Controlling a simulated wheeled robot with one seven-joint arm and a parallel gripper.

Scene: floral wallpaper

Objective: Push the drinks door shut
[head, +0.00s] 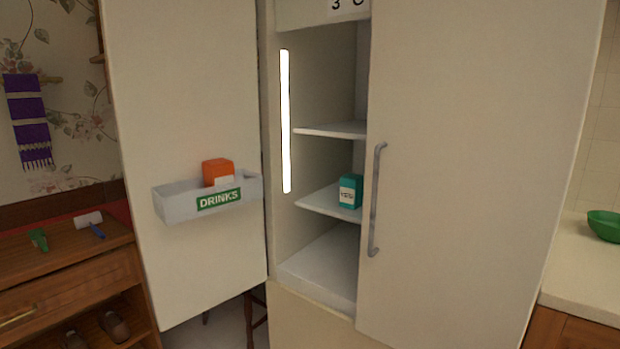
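The drinks door (200,110) is the left door of a white fridge, and it stands wide open to the left with its inner face showing. A grey bin (172,208) with a green "DRINKS" label is fixed to that inner face and holds an orange carton (217,170). The fridge interior (318,85) is visible through the opening, with a teal carton (350,192) on a shelf. My gripper is not in view.
The right fridge door (470,150), with a grey vertical handle (376,200), looks shut. A wooden cabinet (75,265) stands left of the open door. A counter (585,255) with a green bowl (606,226) is at the right.

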